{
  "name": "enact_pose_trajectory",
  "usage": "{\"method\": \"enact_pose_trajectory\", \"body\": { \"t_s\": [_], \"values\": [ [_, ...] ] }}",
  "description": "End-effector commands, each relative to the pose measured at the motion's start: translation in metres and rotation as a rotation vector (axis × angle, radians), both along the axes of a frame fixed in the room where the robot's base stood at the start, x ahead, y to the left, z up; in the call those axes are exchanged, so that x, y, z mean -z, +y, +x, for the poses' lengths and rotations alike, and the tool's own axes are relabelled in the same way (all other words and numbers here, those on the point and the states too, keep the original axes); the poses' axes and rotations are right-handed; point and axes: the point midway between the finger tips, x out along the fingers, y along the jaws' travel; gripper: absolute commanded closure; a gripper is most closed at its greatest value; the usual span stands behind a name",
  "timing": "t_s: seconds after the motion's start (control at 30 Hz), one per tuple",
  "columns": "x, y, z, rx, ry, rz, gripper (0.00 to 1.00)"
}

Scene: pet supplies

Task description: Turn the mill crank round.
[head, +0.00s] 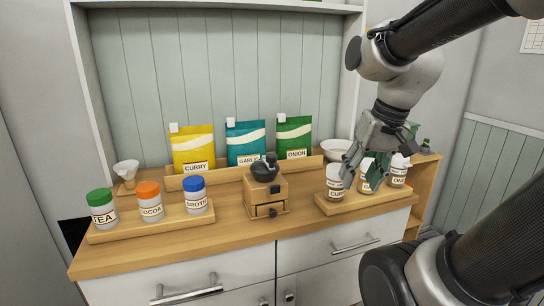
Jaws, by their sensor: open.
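The mill (265,193) is a small wooden box with a dark bowl-shaped top and a partly open drawer at its front. It stands upright in the middle of the counter. Its dark crank (270,160) sits on top with a small knob; the crank's exact direction is hard to tell. My gripper (361,174) is open and points down, to the right of the mill and apart from it. In this view it overlaps the labelled jars on the right; I cannot tell whether it touches them. I see nothing held between its fingers.
A wooden tray (358,206) on the right holds white labelled jars. A left tray (150,229) holds tea, cocoa and broth jars. Yellow, teal and green pouches (294,137) stand behind the mill, near a white bowl (335,149). Bare counter (240,227) lies around the mill's front.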

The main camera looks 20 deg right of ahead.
Motion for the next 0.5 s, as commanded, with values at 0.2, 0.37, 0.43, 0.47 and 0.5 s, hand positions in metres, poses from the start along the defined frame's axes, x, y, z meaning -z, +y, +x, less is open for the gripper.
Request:
{"method": "enact_pose_trajectory", "body": {
  "t_s": [0.2,0.37,0.43,0.47,0.5],
  "values": [
    [-0.004,0.04,0.069,0.674,0.135,0.441,0.53],
    [-0.026,0.074,0.117,1.191,0.297,0.778,0.53],
    [-0.041,0.086,0.13,1.364,0.372,0.894,0.53],
    [-0.046,0.091,0.133,1.427,0.404,0.934,0.53],
    [-0.05,0.095,0.136,1.5,0.444,0.975,0.53]
  ]
}}
